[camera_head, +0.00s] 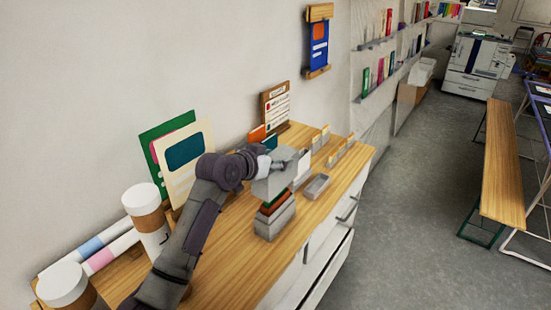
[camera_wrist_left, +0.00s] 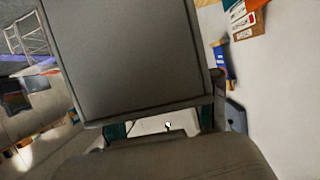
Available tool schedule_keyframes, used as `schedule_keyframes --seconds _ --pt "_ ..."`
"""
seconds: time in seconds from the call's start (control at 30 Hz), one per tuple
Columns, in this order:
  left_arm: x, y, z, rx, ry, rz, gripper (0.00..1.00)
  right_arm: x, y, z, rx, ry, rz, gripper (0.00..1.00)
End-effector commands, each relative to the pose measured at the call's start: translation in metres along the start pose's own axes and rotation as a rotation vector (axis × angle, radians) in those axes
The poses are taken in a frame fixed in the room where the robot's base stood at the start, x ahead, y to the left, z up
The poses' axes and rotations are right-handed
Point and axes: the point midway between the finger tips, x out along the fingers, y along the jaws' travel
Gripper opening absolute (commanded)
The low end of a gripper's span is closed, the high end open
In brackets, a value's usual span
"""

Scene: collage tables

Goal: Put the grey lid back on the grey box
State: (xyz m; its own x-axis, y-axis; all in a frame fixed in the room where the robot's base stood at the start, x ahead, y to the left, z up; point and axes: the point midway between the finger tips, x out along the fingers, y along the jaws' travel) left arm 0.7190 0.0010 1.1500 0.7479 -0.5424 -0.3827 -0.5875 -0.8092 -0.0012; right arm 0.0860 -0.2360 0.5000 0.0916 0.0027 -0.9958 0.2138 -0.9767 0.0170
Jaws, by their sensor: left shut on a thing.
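The grey box (camera_head: 273,224) stands on the wooden top near its front edge. Coloured cards, green and orange-brown, stick up out of its open top. My left gripper (camera_head: 284,163) is above and slightly behind the box, shut on the grey lid (camera_head: 267,187). The lid is tilted in the head view, just above the cards and apart from the box; whether it touches the cards I cannot tell. In the left wrist view the lid (camera_wrist_left: 130,60) fills much of the picture as a flat dark grey panel. My right gripper is not in view.
A low grey tray (camera_head: 316,187) lies right of the box. Card holders (camera_head: 340,150) stand farther back. Upright sheets (camera_head: 185,158), a white cup with a brown band (camera_head: 147,215) and rolled papers (camera_head: 112,250) are on the left. The wooden top (camera_head: 235,258) is clear in front.

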Motion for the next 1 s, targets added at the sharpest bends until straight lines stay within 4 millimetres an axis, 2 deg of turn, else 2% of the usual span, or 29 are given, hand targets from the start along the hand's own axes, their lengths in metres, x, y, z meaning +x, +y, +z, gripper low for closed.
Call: schedule_keyframes --seconds 0.27,1.0 --pt "0.001 0.000 0.002 0.000 0.000 0.000 0.26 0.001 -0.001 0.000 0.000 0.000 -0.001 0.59" --pt "0.012 0.000 0.029 0.000 -0.001 0.000 0.26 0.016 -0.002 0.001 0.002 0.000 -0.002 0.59"
